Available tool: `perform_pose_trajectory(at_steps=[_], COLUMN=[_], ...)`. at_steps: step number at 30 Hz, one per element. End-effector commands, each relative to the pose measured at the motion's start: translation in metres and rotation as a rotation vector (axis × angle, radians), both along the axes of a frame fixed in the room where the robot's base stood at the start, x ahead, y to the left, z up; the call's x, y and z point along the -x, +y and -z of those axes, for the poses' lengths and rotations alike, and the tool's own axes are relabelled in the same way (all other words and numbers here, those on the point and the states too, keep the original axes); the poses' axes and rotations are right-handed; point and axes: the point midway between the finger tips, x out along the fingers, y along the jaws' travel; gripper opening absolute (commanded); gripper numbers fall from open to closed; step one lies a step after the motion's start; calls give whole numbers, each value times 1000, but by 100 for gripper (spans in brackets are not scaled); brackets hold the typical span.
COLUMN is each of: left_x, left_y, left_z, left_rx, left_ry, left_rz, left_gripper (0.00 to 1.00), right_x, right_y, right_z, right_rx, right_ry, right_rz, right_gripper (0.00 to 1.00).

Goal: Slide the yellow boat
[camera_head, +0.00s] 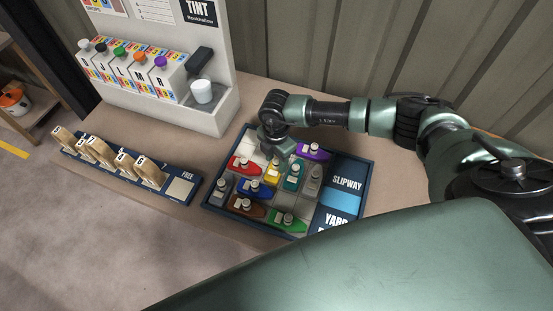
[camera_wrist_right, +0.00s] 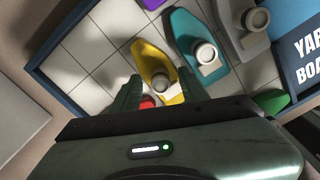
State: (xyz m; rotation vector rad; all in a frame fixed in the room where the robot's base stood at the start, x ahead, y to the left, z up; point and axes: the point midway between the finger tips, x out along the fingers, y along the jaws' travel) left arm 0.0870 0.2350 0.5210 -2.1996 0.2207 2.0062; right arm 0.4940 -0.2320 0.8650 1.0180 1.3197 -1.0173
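The yellow boat (camera_head: 272,173) lies in the blue-rimmed tray (camera_head: 207,205), between the red boat (camera_head: 244,165) and the teal boat (camera_head: 292,178). My right gripper (camera_head: 281,152) is over the back part of the tray, close to the yellow boat. In the right wrist view the yellow boat (camera_wrist_right: 153,58) reaches in between the two open fingers (camera_wrist_right: 160,84), with its round funnel near the fingertips. Whether the fingers touch it I cannot tell. Part of the red boat (camera_wrist_right: 147,102) shows between the fingers. My left gripper is not in view.
Blue, brown, green, grey and purple (camera_head: 313,151) boats crowd the tray around the yellow one. Pale bare tiles (camera_wrist_right: 96,50) show at the tray's back left corner. A tint dispenser (camera_head: 218,118) stands behind left. A rack of wooden tags (camera_head: 178,190) lies left of the tray.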

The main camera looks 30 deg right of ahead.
Motion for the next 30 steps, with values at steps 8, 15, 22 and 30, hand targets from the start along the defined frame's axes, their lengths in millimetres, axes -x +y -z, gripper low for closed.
perform_pose_trajectory(at_steps=[8, 15, 22, 30], left_x=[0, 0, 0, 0], left_y=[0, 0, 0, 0], left_z=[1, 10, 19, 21], left_rx=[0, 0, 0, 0], left_ry=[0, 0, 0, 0], left_rz=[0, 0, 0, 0], left_gripper=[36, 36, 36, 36], right_x=[0, -1, -1, 0], right_y=[0, 0, 0, 0], right_z=[0, -28, -64, -78], right_rx=[0, -1, -1, 0], right_ry=[0, -5, -3, 0], right_rz=[0, -1, 0, 0], right_gripper=[43, 43, 43, 43])
